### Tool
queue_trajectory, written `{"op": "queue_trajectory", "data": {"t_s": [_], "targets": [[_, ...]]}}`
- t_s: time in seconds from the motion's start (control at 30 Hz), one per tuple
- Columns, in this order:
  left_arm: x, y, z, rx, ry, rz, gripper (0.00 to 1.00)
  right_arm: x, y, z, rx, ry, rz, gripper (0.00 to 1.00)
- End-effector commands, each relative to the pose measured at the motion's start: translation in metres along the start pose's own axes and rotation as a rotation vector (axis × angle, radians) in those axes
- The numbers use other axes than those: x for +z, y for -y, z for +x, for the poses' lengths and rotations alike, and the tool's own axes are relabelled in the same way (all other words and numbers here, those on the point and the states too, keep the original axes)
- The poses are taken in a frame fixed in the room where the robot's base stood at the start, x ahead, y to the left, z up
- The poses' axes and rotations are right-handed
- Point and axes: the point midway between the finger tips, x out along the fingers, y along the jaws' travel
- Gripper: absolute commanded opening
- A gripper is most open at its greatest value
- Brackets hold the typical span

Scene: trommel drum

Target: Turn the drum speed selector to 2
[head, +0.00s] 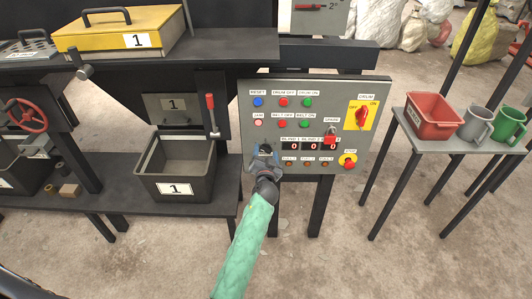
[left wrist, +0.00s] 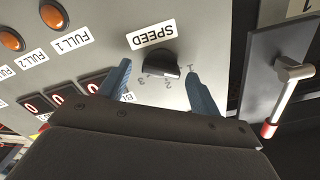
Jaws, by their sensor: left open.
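The drum speed selector is a black knob (left wrist: 163,65) under a white SPEED label (left wrist: 152,34), upside down in the left wrist view. Small marks 1, 2 and 3 are printed around it. Which mark it points at is hard to tell; its right end lies near the 1. In the head view my left gripper (head: 265,156) is at the lower left of the grey control panel (head: 360,87), largely covering the knob. In the left wrist view my left gripper (left wrist: 158,75) is open, with one blue finger on each side of the knob and visible gaps. My right gripper is out of view.
Red number displays (head: 306,146) and orange FULL lamps (left wrist: 12,40) sit beside the knob. A red-tipped lever (head: 212,112) stands left of the panel, above a grey bin (head: 175,188).

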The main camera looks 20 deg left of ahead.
Motion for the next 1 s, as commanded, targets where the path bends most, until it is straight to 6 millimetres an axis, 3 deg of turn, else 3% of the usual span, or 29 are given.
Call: {"op": "queue_trajectory", "data": {"t_s": [0.27, 0.5, 1.0], "targets": [[0.0004, -0.0001, 0.0011, 0.0, 0.0, 0.0, 0.64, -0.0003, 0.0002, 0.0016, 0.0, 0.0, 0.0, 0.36], [0.0004, 0.0, 0.001, 0.0, 0.0, -0.001, 0.19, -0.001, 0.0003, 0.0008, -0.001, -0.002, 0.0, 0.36], [0.0009, -0.0005, 0.001, 0.0, 0.0, 0.124, 0.19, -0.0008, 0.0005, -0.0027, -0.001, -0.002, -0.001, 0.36]]}}
